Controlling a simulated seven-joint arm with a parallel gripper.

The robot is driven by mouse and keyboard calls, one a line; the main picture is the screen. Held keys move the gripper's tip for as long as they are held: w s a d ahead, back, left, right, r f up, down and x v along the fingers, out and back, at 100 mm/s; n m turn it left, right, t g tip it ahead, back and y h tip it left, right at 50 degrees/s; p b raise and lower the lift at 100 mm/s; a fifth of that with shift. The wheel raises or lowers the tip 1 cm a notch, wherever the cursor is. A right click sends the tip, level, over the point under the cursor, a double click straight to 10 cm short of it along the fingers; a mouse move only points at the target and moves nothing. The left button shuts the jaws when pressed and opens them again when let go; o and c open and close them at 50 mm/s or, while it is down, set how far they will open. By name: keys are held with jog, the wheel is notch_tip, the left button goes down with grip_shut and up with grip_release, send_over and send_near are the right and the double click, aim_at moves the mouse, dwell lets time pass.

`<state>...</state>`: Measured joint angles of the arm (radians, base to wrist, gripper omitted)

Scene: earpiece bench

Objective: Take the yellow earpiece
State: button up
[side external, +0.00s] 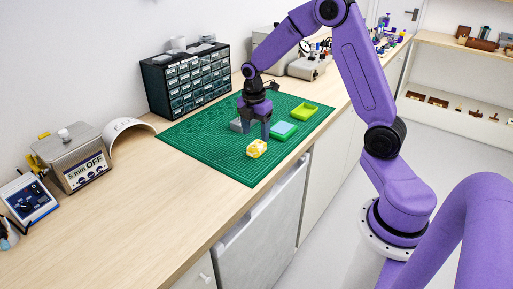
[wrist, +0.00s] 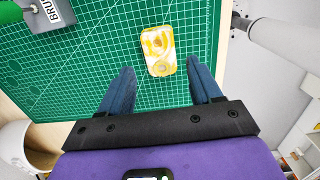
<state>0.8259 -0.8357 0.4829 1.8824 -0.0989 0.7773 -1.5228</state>
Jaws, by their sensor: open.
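The yellow earpiece (side external: 257,148), yellow with white patches, lies on the green cutting mat (side external: 210,157) near its front edge. My gripper (side external: 256,129) points down over the mat, close behind the earpiece in the side view. The earpiece is fully visible there.
A grey box (wrist: 50,14) with lettering is at the wrist view's upper left. A drawer cabinet (side external: 188,80) stands behind. The mat's left part is clear.

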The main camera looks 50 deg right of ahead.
aim_at(257, 144)
jog(key=shift+d+f, duration=0.15)
jog(key=shift+f, duration=2.15)
jog(key=shift+c, duration=0.2)
jog(key=c, duration=0.9)
jog(key=shift+c, duration=0.2)
jog(key=shift+r, duration=1.55)
jog(key=shift+r, duration=2.5)
